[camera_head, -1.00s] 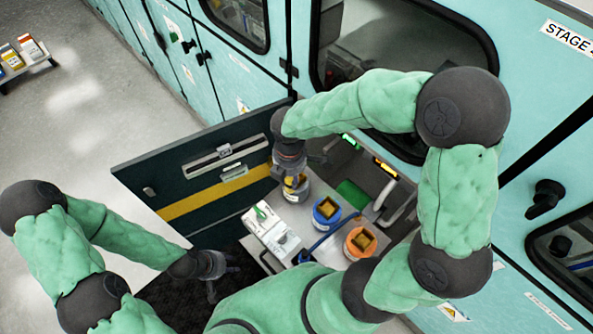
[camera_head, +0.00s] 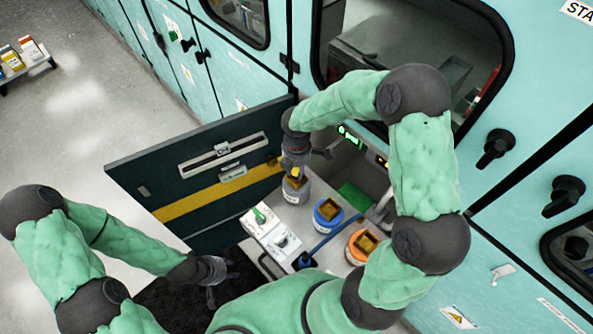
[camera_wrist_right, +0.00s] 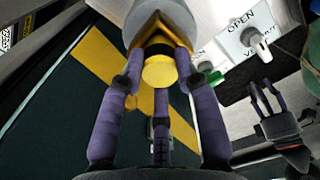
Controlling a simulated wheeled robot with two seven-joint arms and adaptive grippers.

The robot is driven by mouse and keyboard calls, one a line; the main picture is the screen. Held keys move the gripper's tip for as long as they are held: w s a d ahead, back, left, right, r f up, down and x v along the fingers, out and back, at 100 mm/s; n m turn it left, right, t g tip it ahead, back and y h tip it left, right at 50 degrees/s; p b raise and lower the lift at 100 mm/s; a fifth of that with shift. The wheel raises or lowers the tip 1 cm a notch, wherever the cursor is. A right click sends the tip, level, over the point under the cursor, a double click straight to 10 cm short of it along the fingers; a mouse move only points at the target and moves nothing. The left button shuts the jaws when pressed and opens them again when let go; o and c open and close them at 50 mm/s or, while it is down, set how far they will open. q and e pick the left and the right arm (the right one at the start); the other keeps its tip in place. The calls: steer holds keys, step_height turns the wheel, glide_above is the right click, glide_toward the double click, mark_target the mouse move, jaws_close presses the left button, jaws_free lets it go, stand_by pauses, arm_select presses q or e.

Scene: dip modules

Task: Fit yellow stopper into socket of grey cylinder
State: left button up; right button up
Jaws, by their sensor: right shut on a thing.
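The yellow stopper (camera_wrist_right: 160,70) is between the purple fingers of my right gripper (camera_wrist_right: 158,82), which is shut on it. In the head view my right gripper (camera_head: 297,162) is directly over the grey cylinder (camera_head: 296,190), with the stopper (camera_head: 296,172) at its top. In the wrist view the grey cylinder (camera_wrist_right: 188,20) is just beyond the stopper, with a golden socket edge showing. The stopper hides much of the socket, so I cannot tell whether they touch. My left gripper (camera_head: 222,284) is open and empty, low at the left; it also shows in the wrist view (camera_wrist_right: 265,100).
A blue cylinder (camera_head: 327,214) and an orange cylinder (camera_head: 361,246) with golden square sockets stand to the right on the grey shelf. A white valve box (camera_head: 271,233) is in front. The dark open door (camera_head: 170,185) with a yellow stripe borders the left.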

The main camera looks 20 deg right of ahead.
mark_target(296, 171)
steer(key=shift+f, duration=0.1)
steer(key=o, duration=1.1)
step_height(296, 171, up, 12)
steer(key=p, duration=0.3)
stand_by(0.3)
